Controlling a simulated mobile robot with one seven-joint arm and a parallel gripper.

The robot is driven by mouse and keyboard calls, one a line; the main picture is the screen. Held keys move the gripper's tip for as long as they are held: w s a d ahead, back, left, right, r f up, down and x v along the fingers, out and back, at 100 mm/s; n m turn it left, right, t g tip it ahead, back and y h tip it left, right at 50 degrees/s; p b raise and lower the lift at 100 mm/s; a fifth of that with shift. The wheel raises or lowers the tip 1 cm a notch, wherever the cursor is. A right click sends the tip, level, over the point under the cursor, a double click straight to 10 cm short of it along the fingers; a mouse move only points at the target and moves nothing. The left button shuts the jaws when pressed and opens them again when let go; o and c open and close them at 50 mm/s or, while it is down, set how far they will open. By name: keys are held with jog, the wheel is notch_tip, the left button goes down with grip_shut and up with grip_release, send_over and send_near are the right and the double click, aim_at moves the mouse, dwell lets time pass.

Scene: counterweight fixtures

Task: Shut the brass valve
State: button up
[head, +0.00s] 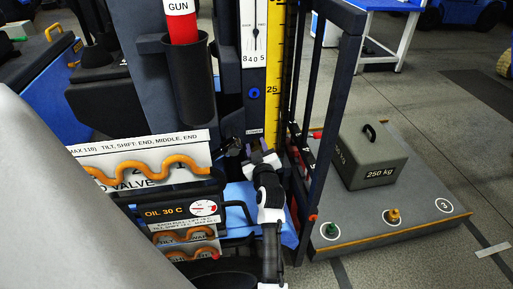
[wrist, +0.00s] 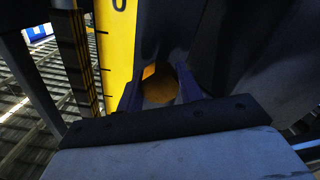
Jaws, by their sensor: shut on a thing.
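In the head view the knob is hidden behind the fingers and wrist. A panel at the left with partly covered lettering ending in "VALVE" (head: 140,184) stands beside the arm.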

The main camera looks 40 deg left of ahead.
jog(key=m, duration=0.3)
jog(key=shift+m, duration=0.3)
jog(key=m+p, duration=0.1)
jog(key=m, duration=0.2)
jog(key=shift+m, duration=0.4)
jog(key=m+p, duration=0.2)
jog(key=m, duration=0.2)
jog(key=shift+m, duration=0.3)
jog(key=shift+m+p, duration=0.45)
jog(key=shift+m, duration=0.35)
jog(key=o, duration=1)
jog(key=b+v, duration=0.3)
jog(key=v, duration=1)
jog(key=shift+s+d, duration=0.25)
jog(key=shift+d, duration=0.05)
